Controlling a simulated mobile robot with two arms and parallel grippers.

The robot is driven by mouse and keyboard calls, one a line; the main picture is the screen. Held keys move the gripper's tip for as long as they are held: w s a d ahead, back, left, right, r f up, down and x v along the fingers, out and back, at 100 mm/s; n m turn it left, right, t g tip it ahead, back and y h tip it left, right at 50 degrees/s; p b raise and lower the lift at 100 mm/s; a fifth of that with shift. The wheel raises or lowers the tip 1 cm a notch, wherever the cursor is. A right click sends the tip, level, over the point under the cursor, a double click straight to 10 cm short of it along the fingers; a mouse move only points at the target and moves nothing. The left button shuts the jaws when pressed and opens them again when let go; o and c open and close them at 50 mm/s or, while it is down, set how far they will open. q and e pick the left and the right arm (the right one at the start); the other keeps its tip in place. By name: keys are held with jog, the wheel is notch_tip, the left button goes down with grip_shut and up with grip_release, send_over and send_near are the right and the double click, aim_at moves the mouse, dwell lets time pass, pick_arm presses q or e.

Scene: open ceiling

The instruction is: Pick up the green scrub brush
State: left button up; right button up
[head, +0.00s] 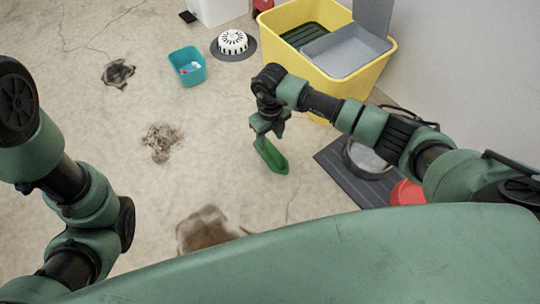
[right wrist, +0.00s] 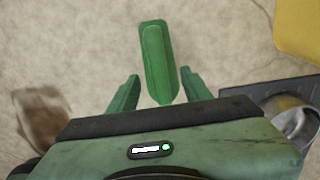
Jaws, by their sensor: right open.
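The green scrub brush (head: 271,156) lies on the floor just past my right gripper (head: 266,124) in the head view. In the right wrist view the brush (right wrist: 157,62) is a long green block pointing away from the camera. Its near end sits between the tips of the two green fingers of my right gripper (right wrist: 160,76), with gaps on both sides. The gripper is open. Whether the fingertips are level with the brush or above it is hard to tell. My left arm shows at the left, but its gripper is not in view.
A yellow bin (head: 277,58) with grey trays stands at the back right beside the wall. A dark mat (head: 335,172) with a metal bowl (head: 366,158) and a red bowl (head: 406,193) lies right of the brush. A teal bin (head: 187,67) stands further back. Stained floor on the left is free.

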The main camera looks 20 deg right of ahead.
aim_at(270, 145)
notch_tip(270, 145, down, 5)
jog(key=b, duration=0.5)
jog(key=shift+s+f, duration=0.1)
jog(key=shift+f, duration=0.05)
grip_shut()
